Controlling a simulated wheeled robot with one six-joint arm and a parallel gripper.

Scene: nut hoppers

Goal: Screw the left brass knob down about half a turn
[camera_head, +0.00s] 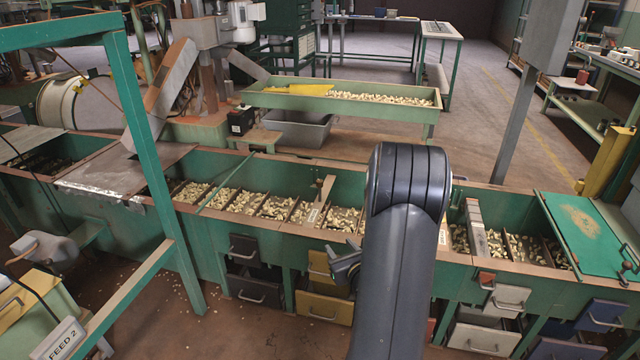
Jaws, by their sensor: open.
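I cannot make out a brass knob in this view; it may be too small or hidden behind my arm. My arm rises in the front middle and covers part of the green hopper bench (215,240). My gripper (342,268) shows in part at the left side of the arm, in front of the bench's front face and near a yellow drawer. It is open, and I see nothing held in it. The rest of the gripper is hidden behind the arm.
The bench has several compartments of nuts and drawers below. A green frame post (155,160) stands at left. A grey post (520,110) and a green lid (588,232) are at right. A long green tray (340,105) stands behind. Open floor lies behind the bench.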

